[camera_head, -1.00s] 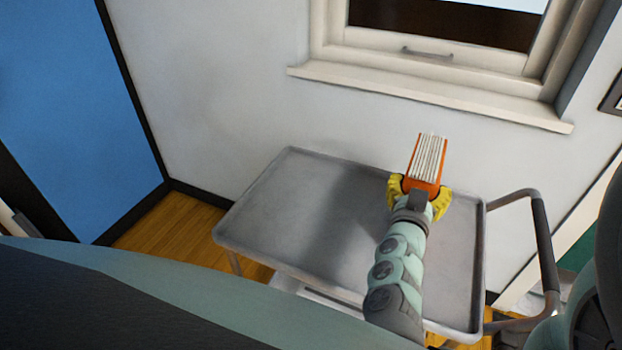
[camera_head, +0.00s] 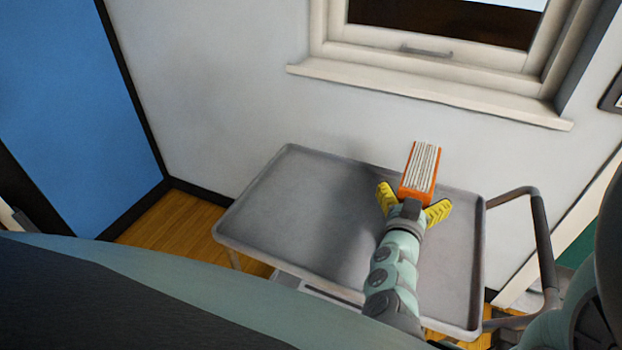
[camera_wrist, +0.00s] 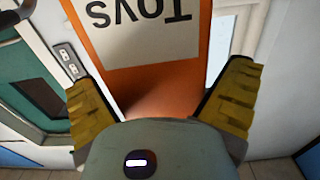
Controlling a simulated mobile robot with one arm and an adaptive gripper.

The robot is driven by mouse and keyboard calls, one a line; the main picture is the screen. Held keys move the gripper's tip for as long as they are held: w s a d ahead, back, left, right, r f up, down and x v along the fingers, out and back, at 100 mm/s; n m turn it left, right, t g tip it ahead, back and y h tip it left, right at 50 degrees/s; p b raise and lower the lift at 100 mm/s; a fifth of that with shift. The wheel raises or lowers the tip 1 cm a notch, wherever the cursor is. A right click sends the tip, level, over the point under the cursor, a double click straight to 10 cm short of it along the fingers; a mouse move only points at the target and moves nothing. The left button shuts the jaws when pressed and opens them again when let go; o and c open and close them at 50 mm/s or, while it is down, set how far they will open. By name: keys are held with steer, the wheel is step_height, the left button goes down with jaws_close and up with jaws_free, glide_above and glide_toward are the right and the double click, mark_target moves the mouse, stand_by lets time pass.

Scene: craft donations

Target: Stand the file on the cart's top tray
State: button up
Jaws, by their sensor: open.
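The file (camera_head: 418,168) is an orange box with white pages showing at its top. It stands upright at the back right of the cart's grey top tray (camera_head: 300,205). In the wrist view its orange face (camera_wrist: 150,80) carries a white label reading "TOYS", seen upside down. My gripper (camera_head: 414,202) is at the file's near side, with its yellow fingers spread wide. In the wrist view the fingers (camera_wrist: 165,100) are apart on either side of the file, with gaps between. The file's base is hidden behind my gripper.
The left and middle of the tray are bare. A window sill (camera_head: 430,95) juts from the wall behind the cart. The cart's handle (camera_head: 540,240) rises at the right. A blue panel (camera_head: 70,110) stands at the left.

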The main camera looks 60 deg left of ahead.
steer(key=b+v, duration=0.1)
steer(key=v, duration=1.1)
steer(key=shift+b, duration=0.4)
